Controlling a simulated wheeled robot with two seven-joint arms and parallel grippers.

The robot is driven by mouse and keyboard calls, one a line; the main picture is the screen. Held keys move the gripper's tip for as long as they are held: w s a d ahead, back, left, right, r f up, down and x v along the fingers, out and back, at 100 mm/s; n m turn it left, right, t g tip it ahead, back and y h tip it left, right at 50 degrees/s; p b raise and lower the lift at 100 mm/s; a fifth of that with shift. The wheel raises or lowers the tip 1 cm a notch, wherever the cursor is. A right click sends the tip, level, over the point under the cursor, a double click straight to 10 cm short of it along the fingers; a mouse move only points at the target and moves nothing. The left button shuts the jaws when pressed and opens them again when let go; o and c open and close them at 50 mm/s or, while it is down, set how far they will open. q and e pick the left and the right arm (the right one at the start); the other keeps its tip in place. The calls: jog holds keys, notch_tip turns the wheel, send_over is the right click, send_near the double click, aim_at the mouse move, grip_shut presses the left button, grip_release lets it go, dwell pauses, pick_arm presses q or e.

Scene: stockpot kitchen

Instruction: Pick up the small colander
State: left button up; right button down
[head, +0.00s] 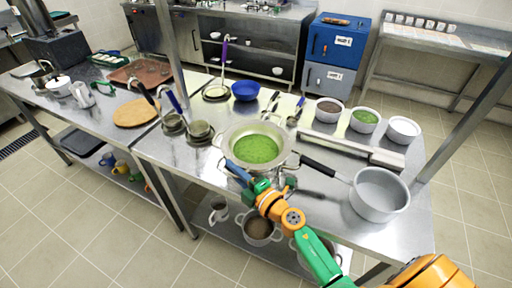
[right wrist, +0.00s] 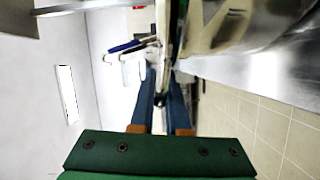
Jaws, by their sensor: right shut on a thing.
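A wide-rimmed, pale metal vessel (head: 284,141) stands on the steel counter, with green showing inside it. It looks like the small colander, but I cannot make out holes. My right gripper (head: 240,172) is at its near left edge. In the right wrist view, the blue fingers (right wrist: 164,105) are closed on a thin metal part with a dark end between them. The curved metal side of a vessel (right wrist: 228,22) shows beside them. The exact grip point is mostly hidden in the head view. My left gripper is out of view.
A grey saucepan (head: 380,196) with a black handle stands to the right. Three white-rimmed containers (head: 364,120) and a long steel bar (head: 350,150) are behind it. A blue bowl (head: 246,90) and upright-handled ladles (head: 200,131) stand behind and left. Pots are on the lower shelf (head: 258,228).

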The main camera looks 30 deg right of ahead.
jog(key=s+a+r+p, duration=0.2)
jog(key=s+r+p, duration=0.3)
jog(key=r+p, duration=0.6)
jog(key=s+a+r+b, duration=0.1)
jog(key=s+a+r, duration=0.1)
jog(key=s, duration=0.5)
jog(key=shift+s+a, duration=0.4)
jog(key=shift+a, duration=0.15)
